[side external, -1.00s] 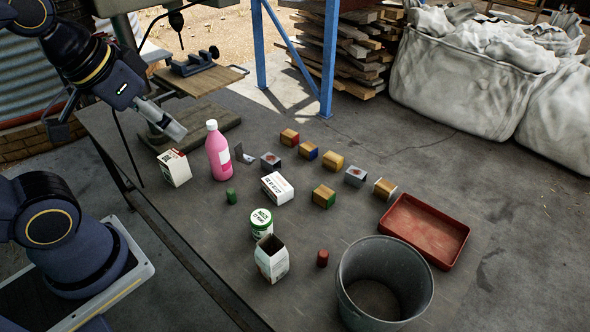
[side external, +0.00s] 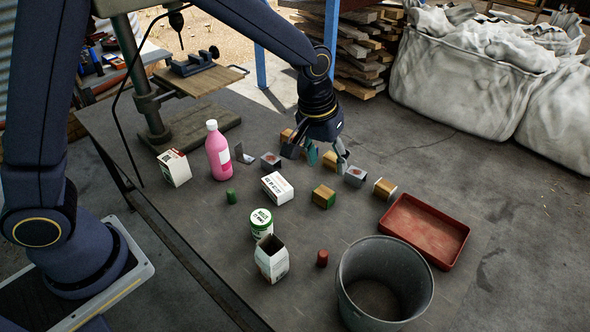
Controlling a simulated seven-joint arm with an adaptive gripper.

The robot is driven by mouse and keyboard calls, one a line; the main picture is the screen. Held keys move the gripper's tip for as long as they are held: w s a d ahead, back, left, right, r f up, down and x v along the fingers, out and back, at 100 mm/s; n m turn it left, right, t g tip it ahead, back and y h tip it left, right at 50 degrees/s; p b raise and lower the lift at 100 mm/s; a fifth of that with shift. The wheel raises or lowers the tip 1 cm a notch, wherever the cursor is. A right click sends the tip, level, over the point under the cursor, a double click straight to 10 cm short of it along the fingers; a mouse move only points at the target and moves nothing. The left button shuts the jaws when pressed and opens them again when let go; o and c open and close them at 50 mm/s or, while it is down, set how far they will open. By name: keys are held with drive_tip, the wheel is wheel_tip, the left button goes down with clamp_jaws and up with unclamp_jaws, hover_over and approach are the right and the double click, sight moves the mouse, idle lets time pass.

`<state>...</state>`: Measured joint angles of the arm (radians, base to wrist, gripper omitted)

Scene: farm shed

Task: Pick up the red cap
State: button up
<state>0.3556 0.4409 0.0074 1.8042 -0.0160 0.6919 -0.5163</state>
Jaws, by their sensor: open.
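The red cap (side external: 322,258) is a small dark-red cylinder standing on the grey table, between the open white carton and the metal bucket. My gripper (side external: 325,160) is open and points down over the back group of small blocks, well behind the red cap. Its fingers hide some of those blocks.
The metal bucket (side external: 350,290) stands close right of the cap, and the open carton (side external: 272,262) close left.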

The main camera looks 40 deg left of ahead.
drive_tip(key=m+g, duration=0.1)
drive_tip(key=g, duration=0.1)
hover_over(324, 252)
wheel_tip(324, 252, down, 11)
drive_tip(key=shift+y, duration=0.4)
drive_tip(key=f, duration=0.9)
drive_tip(key=shift+s+a+f, duration=0.1)
drive_tip(key=shift+s+f, duration=0.1)
drive_tip(key=shift+f, duration=0.2)
drive_tip(key=shift+w+f, duration=0.15)
drive_tip(key=shift+f, duration=3)
drive_tip(key=shift+c, duration=0.4)
drive_tip(key=c, duration=0.8)
